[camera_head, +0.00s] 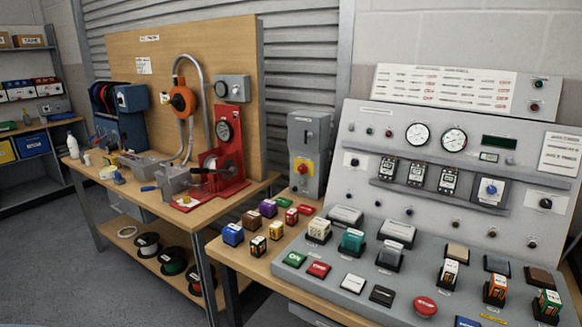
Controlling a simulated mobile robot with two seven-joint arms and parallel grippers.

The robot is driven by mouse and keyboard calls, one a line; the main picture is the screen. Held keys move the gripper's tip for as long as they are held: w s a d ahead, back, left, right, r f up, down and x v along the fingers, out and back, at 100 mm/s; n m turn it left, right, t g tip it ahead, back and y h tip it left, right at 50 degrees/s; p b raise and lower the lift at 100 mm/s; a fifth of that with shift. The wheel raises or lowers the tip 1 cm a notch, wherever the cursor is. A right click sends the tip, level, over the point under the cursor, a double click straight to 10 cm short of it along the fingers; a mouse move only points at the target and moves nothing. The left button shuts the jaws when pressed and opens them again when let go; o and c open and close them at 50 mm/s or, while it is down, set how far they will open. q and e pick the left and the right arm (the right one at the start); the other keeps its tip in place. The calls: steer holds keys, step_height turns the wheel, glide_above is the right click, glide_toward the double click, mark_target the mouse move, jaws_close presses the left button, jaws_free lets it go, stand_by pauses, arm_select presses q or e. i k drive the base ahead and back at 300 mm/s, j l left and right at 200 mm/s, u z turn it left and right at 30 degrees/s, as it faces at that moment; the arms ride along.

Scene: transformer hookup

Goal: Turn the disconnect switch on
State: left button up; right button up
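A tall grey box (308,140) stands on the wooden bench just left of the grey control panel. On its front is a red rotary handle on a yellow plate (301,168), which looks like the disconnect switch. The handle is small in the picture and I cannot tell which position it is in. The control panel also carries a separate rotary knob on a blue and white plate (490,190). Neither of my grippers is in view.
The sloped control panel (345,262) holds gauges, buttons and several coloured blocks. More small blocks, such as a blue one (233,234), sit on the bench before the grey box. A red press (230,160) stands on the left bench. Open floor (70,255) lies at left.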

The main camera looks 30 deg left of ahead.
mark_target(302, 169)
steer(key=i+j, duration=0.1)
steer(key=j, duration=0.9)
steer(key=i+j, duration=0.15)
steer(key=j, duration=0.8)
steer(key=i, duration=0.05)
